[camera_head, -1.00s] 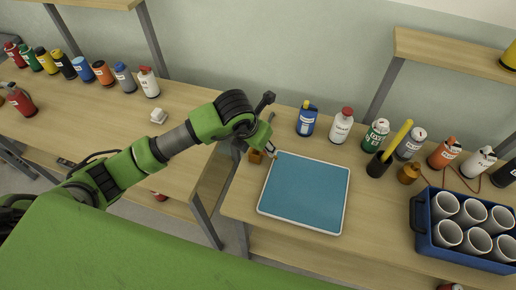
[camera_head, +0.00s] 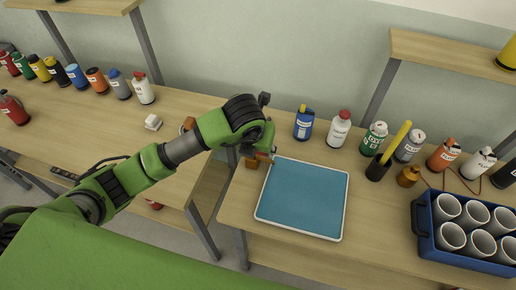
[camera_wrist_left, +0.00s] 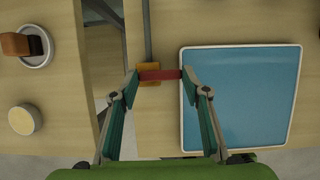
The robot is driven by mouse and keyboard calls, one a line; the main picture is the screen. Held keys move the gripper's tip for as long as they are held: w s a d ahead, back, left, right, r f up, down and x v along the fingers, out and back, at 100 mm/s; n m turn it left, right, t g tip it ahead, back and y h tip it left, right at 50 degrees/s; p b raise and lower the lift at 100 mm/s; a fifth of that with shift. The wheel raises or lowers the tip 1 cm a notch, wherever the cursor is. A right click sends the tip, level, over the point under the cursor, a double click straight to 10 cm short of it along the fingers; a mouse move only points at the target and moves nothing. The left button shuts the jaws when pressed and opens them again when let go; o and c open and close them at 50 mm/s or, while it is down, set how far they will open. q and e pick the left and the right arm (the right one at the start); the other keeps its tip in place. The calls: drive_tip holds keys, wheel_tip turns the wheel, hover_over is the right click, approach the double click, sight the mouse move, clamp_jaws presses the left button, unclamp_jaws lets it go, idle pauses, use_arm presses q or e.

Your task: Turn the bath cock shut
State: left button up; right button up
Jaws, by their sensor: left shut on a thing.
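The bath cock has an orange-brown body (camera_wrist_left: 148,70) and a red lever (camera_wrist_left: 160,74) in the left wrist view. A thin grey pipe runs from it toward the top of that view. In the head view its body (camera_head: 252,163) shows beside the left edge of the blue bath. My left gripper (camera_wrist_left: 160,75) is shut on the red lever, with one fingertip at each end. The lever lies crosswise, pointing from the body toward the bath. In the head view the left gripper (camera_head: 265,156) partly hides the lever. My right gripper is not in view.
The white-rimmed blue bath (camera_head: 258,213) lies close to the right finger. Several bottles (camera_head: 338,130) stand behind it. A blue crate of white cups (camera_head: 425,243) stands at right. A gap separates this bench from the left bench (camera_head: 190,105).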

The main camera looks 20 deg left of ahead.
use_arm(q)
drive_tip(key=o, duration=1.1)
drive_tip(key=v, duration=1.2)
